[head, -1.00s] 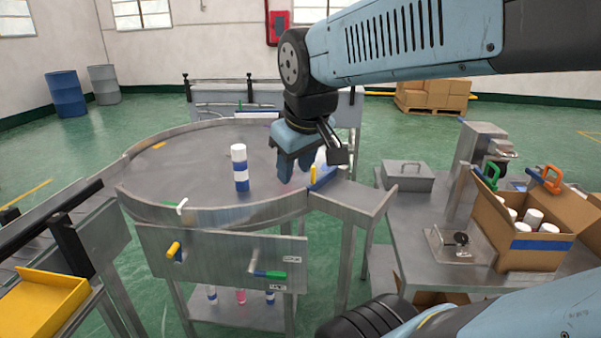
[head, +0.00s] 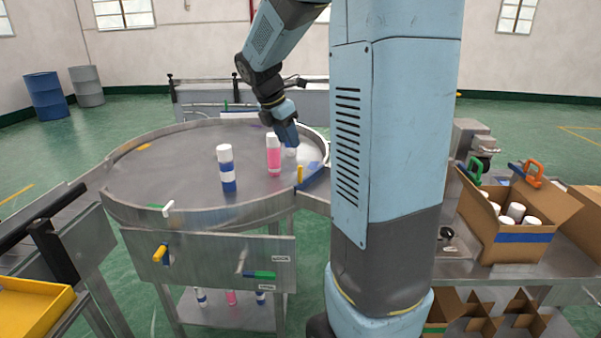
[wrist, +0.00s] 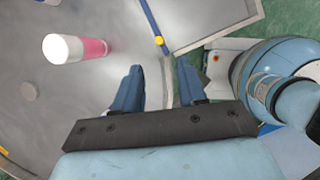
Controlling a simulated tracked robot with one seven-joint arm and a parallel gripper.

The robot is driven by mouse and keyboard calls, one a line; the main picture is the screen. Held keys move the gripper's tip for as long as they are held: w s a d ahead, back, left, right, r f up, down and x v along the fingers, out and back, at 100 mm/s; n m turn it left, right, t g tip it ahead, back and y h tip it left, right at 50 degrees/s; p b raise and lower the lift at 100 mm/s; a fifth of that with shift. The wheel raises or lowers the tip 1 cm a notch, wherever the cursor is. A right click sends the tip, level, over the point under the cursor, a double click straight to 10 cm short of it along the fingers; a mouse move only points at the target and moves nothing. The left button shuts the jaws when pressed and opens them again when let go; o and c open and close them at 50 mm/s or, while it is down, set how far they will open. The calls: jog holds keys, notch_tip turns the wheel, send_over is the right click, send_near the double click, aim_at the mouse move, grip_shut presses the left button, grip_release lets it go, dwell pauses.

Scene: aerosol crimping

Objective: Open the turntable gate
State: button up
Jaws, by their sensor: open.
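The turntable gate is a blue bar (head: 313,180) with an upright yellow handle (head: 299,174), at the right rim of the round steel turntable (head: 180,180). It lies across the rim beside the outfeed. In the wrist view the blue bar (wrist: 147,16) and yellow knob (wrist: 158,40) show at top centre. My gripper (head: 288,137) is open and empty, over the turntable beyond the gate. In the wrist view my two fingers (wrist: 160,76) are apart, with the yellow knob ahead of them, not between them.
A pink can with a white cap (head: 273,157) stands close to my gripper. A blue-and-white can (head: 227,168) stands at mid-turntable. A carton of cans (head: 515,225) stands at right.

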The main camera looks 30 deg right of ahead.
aim_at(300, 166)
jog(key=x, duration=1.4)
jog(key=shift+c, duration=0.2)
grip_shut()
jog(key=shift+s, duration=0.1)
jog(key=shift+d, duration=0.2)
jog(key=shift+a+r, duration=0.1)
jog(key=shift+a, duration=0.05)
